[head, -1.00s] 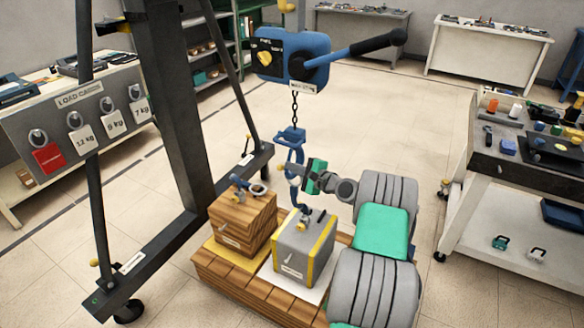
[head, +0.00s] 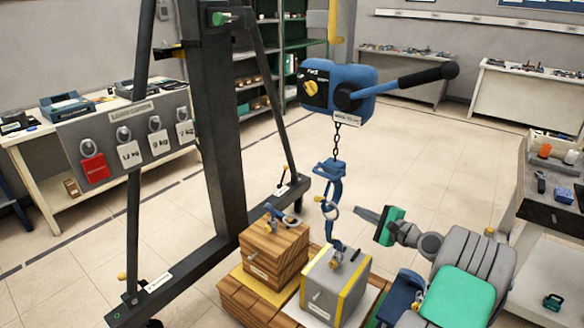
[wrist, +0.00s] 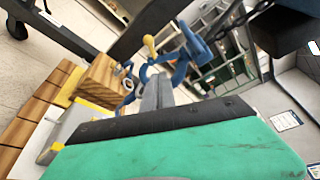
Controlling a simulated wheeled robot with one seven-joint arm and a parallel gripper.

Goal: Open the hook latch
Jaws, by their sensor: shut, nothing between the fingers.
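The blue crane hook (head: 331,186) hangs from a chain under the blue hoist (head: 340,88). A pale ring shows at its lower part, and blue fittings hang just above the grey weight block (head: 322,285). In the wrist view the hook (wrist: 186,55) stands beyond the fingers, with a yellow-tipped lever (wrist: 150,44) at its left. Whether the latch is open or shut I cannot tell. My gripper (head: 360,211), with green sides, is shut and empty. It is to the right of the hook, apart from it, and points at it; its fingers (wrist: 157,92) show in the wrist view.
A wooden block (head: 275,255) with its own blue shackle stands left of the grey block, both on a wooden pallet (head: 240,305). The dark gantry post (head: 212,130) rises at left. The hoist lever (head: 405,82) sticks out right. Floor behind the hook is clear.

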